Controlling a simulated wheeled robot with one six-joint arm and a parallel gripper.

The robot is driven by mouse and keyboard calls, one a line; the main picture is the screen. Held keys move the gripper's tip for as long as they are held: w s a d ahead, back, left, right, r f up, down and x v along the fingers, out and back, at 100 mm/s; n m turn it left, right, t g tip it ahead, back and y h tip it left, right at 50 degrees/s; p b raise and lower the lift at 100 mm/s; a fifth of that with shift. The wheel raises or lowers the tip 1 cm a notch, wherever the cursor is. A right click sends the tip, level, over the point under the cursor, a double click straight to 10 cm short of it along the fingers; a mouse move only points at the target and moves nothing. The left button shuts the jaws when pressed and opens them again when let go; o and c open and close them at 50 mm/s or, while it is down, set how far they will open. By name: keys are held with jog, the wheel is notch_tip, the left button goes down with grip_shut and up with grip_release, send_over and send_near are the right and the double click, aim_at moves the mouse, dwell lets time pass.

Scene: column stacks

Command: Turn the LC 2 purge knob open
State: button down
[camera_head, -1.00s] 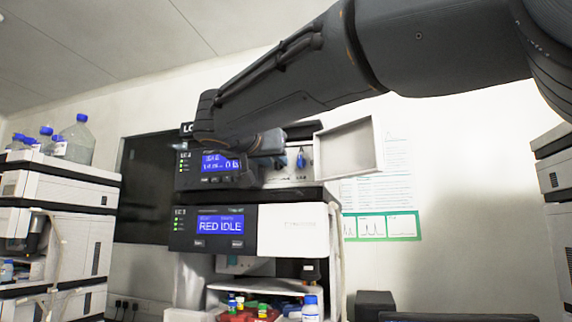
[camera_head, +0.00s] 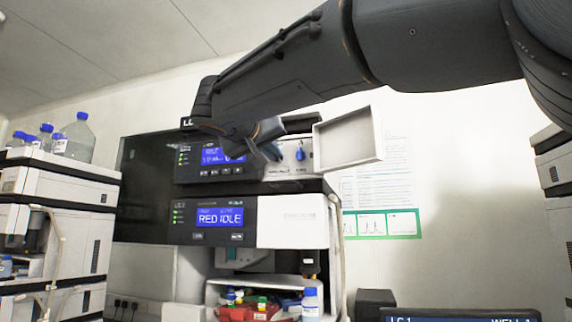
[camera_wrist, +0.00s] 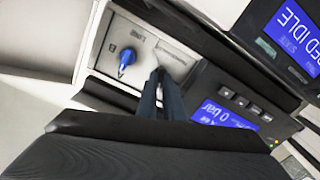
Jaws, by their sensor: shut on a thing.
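The upper LC module (camera_head: 190,174) has a blue screen and an open white front cover (camera_head: 347,143). My gripper (camera_head: 272,152) is at its front panel, just right of the screen.
A lower module (camera_head: 290,220) with a screen reading RED IDLE sits beneath. Below it is an open bay with vials and bottles (camera_head: 310,303). The open cover stands close to the right of my gripper. Another stack with bottles (camera_head: 75,137) is at left.

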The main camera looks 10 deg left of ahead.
jog(key=shift+a+f+n+p, duration=0.1)
jog(key=shift+n+p, duration=0.15)
jog(key=shift+n, duration=3.05)
jog(key=shift+a+n+p, duration=0.1)
jog(key=shift+n+p, duration=0.15)
jog(key=shift+n, duration=3.35)
jog(key=c, duration=1.9)
grip_release()
jog(key=s+b, duration=0.2)
jog(key=s, duration=0.5)
jog(key=shift+s+a, duration=0.25)
jog(key=shift+s, duration=0.15)
jog(key=shift+f, duration=0.1)
